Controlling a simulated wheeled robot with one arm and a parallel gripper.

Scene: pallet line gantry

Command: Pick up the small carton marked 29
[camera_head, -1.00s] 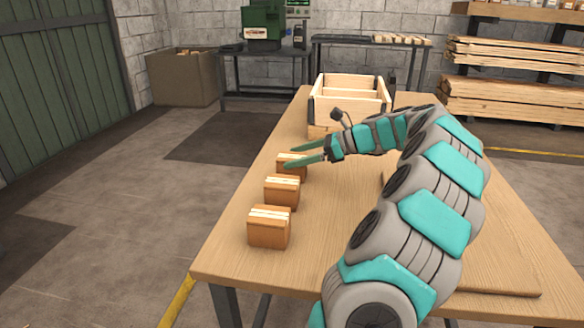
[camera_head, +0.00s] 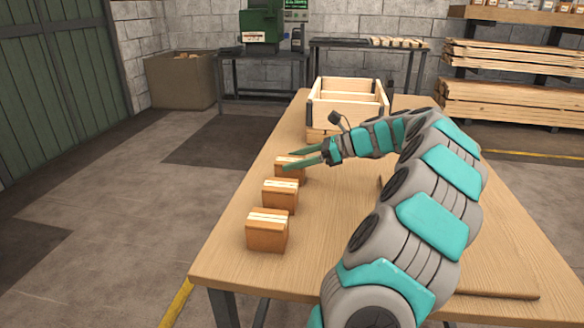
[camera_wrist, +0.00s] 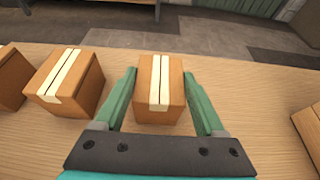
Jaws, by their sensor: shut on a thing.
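Three small brown cartons with pale tape stand in a row along the table's left side. My gripper (camera_head: 287,160) is at the farthest carton (camera_head: 290,177), one finger on each side. In the wrist view my gripper (camera_wrist: 159,74) is shut on this carton (camera_wrist: 174,104), which sits upright between the fingers and appears to rest on the table. The middle carton (camera_head: 280,198) stands just left of it in the wrist view (camera_wrist: 88,95). The nearest carton (camera_head: 267,234) is partly cut off there (camera_wrist: 10,82). I can read no number on any carton.
A wooden crate (camera_head: 347,112) with a divider stands at the table's far end, beyond the cartons. The wooden table (camera_head: 230,262) has its left edge close beside the row. A flat board (camera_head: 490,291) lies at the right, partly behind my arm.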

